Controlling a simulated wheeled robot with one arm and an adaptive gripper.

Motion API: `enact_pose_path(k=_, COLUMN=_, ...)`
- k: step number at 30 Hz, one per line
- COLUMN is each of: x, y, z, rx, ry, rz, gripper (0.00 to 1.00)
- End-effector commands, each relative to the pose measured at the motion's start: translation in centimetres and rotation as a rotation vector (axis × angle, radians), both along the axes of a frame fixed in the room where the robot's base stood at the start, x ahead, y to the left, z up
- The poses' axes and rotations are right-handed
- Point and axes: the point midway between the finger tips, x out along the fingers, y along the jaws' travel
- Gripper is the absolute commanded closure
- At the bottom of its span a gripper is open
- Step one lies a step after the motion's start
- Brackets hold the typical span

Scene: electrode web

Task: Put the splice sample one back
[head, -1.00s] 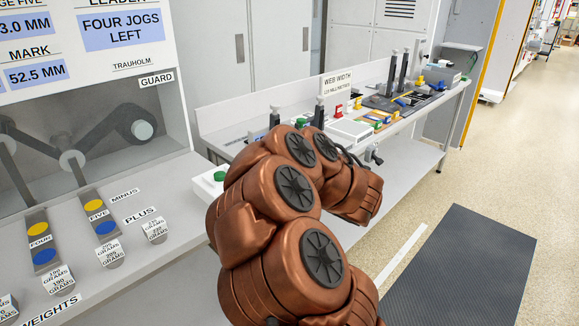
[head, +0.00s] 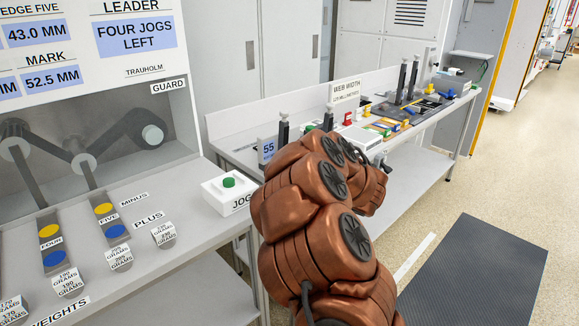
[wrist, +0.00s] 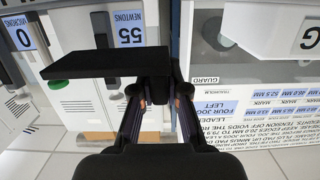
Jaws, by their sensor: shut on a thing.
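In the wrist view my gripper (wrist: 158,92) is shut on a flat black slab (wrist: 105,63), held out to the left of the fingers. It is plain dark on the side I see, with no readable label, so I cannot tell if it is splice sample one. In the head view my copper-coloured arm hides the gripper and what it holds. The bench (head: 425,122) behind the arm carries a dark tray area with several coloured pieces (head: 403,111); no sample there can be told apart.
A white box with a green jog button (head: 229,183) stands left of my arm. The guarded machine (head: 90,110) is at left. A dark floor mat (head: 480,270) lies right.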

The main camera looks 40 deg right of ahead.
Motion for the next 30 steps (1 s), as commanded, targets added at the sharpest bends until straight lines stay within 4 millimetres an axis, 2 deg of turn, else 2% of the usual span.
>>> enact_pose_path(k=12, x=4.1, y=-4.1, z=-0.5, rx=0.001, ry=-0.004, rz=0.003, gripper=1.00)
enact_pose_path(k=29, x=6.0, y=-6.1, z=-0.6, rx=0.000, ry=-0.005, rz=0.003, gripper=1.00)
enact_pose_path(k=30, x=5.9, y=-6.1, z=-1.5, rx=0.003, ry=-0.002, rz=0.002, gripper=1.00)
